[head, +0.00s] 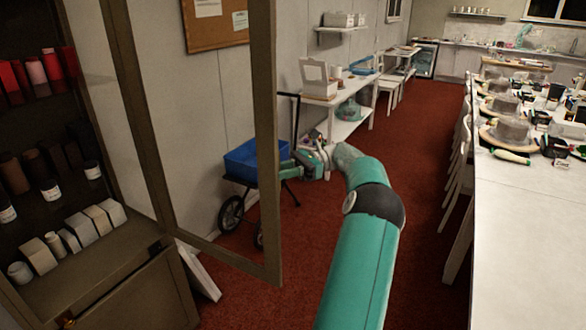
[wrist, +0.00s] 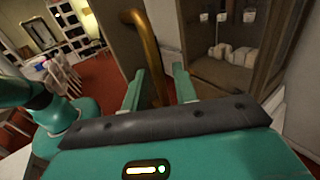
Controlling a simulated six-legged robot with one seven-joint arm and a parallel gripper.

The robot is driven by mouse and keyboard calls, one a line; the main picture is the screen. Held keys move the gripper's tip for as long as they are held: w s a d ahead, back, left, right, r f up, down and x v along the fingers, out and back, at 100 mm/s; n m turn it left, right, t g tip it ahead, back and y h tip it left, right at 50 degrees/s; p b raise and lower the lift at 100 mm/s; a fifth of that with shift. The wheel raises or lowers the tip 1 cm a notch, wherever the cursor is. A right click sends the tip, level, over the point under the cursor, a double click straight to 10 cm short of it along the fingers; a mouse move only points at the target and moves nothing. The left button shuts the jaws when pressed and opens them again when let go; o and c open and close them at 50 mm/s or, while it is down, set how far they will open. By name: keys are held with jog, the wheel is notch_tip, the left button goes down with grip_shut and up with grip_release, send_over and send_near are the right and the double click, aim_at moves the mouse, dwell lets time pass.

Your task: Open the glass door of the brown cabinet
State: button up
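The brown cabinet (head: 95,262) stands at the left of the head view, its shelves of bottles and jars uncovered. Its glass door (head: 266,120) stands swung out from the cabinet, and the wall shows through the pane. My gripper (head: 292,166) is at the door's free edge, partly hard to make out there. In the wrist view the curved gold handle (wrist: 149,50) runs down between the two teal fingers of my gripper (wrist: 159,84). The fingers are apart, with a gap visible beside the handle. The handle's lower end is hidden by the gripper body.
A blue bin on a wheeled cart (head: 242,162) stands behind the door. A white side table (head: 335,98) is along the wall. A long table (head: 530,200) with chairs and turntables is at the right. Red carpet (head: 420,215) lies clear between them.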

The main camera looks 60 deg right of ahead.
jog(key=v, duration=0.6)
jog(key=shift+d, duration=0.15)
jog(key=shift+s, duration=0.2)
dwell(0.6)
